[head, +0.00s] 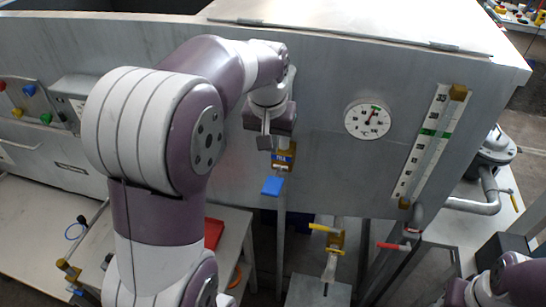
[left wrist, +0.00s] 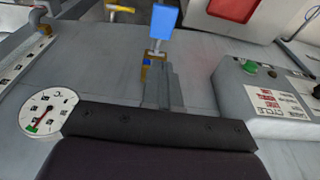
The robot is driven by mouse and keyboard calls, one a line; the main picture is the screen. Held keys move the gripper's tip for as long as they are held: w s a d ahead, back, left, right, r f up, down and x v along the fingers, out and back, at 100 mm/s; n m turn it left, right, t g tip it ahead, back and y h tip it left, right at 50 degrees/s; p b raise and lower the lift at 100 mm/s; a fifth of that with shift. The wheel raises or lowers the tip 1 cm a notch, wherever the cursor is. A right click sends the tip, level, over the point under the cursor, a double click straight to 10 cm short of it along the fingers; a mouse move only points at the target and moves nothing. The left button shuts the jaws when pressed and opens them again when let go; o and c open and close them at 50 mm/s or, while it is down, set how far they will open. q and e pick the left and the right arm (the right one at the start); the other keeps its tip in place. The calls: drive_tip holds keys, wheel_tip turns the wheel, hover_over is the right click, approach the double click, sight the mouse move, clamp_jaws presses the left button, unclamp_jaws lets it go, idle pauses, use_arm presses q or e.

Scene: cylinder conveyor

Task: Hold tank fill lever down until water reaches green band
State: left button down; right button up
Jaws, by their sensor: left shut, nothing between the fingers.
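The fill lever has a blue handle (head: 272,186) that sticks out from a brass valve (head: 284,160) with a FILL label on the tank front. The blue handle also shows in the left wrist view (left wrist: 164,22). My left gripper (head: 266,144) is shut and empty, just above the lever and close to the valve; whether it touches is unclear. Its fingers show in the left wrist view (left wrist: 171,92). The level gauge (head: 408,172) is a tilted white scale with a green band (head: 435,133); I cannot make out the water level. My right gripper is not in view.
A round dial (head: 367,121) is on the tank (head: 330,75) between lever and level gauge. A yellow-handled valve (head: 325,228) and a red-handled valve (head: 394,246) stand lower right. A panel with coloured buttons (head: 29,91) is at left. My left arm covers much of the centre left.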

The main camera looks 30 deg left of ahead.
use_arm(q)
drive_tip(key=b, duration=0.2)
hover_over(274, 184)
wheel_tip(274, 184, down, 6)
drive_tip(key=shift+s+f, duration=0.1)
drive_tip(key=shift+s, duration=0.05)
wheel_tip(274, 184, down, 5)
drive_tip(key=shift+s+r+p, duration=0.1)
drive_tip(key=shift+r+p, duration=0.05)
drive_tip(key=shift+p, duration=0.95)
drive_tip(key=shift+s+f, duration=0.1)
drive_tip(key=shift+f, duration=0.45)
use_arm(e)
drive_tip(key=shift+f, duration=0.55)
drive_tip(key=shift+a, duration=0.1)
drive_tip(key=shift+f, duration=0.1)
